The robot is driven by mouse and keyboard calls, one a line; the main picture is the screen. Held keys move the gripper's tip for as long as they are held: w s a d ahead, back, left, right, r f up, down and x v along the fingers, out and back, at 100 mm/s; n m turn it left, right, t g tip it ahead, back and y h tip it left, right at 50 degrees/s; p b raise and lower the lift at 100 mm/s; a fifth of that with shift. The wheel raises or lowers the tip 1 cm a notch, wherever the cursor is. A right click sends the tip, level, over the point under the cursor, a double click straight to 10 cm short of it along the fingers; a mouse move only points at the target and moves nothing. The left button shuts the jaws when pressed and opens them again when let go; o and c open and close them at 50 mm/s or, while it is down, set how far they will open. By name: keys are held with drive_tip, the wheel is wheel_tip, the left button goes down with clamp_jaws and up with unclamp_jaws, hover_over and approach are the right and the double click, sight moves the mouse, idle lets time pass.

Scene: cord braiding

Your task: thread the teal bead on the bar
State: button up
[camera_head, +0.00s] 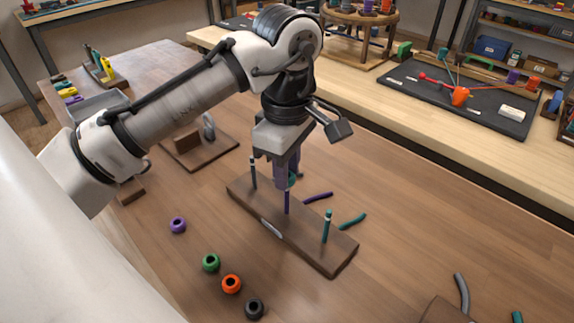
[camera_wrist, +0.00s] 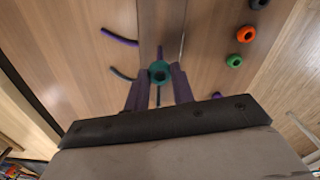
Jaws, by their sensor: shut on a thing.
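A teal bead (camera_wrist: 159,72) sits between the two purple-grey fingers of my gripper (camera_head: 288,183), which is shut on it. In the head view only a sliver of the bead (camera_head: 297,177) shows behind the fingers. Below is a long wooden board (camera_head: 310,240) with three upright rods: a dark one with a pale top (camera_head: 253,173), a purple one (camera_head: 287,202) and a teal-topped one (camera_head: 327,226). My fingers are right over the purple rod. The bead's hole looks dark in the wrist view; I cannot tell whether a rod is in it.
Purple (camera_head: 178,225), green (camera_head: 211,262), orange (camera_head: 231,284) and black (camera_head: 254,308) beads lie on the table left of the board. A purple cord (camera_head: 318,197) and a teal cord (camera_head: 353,221) lie to its right. A wooden stand (camera_head: 200,150) is behind. The front right table is mostly clear.

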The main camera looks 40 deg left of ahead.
drive_tip(key=shift+f+b, duration=0.55)
drive_tip(key=shift+f, duration=0.55)
idle(0.5)
drive_tip(key=o, duration=1.1)
drive_tip(key=shift+o, duration=1.4)
drive_tip(key=shift+r, duration=0.1)
drive_tip(key=shift+r+p, duration=2.9)
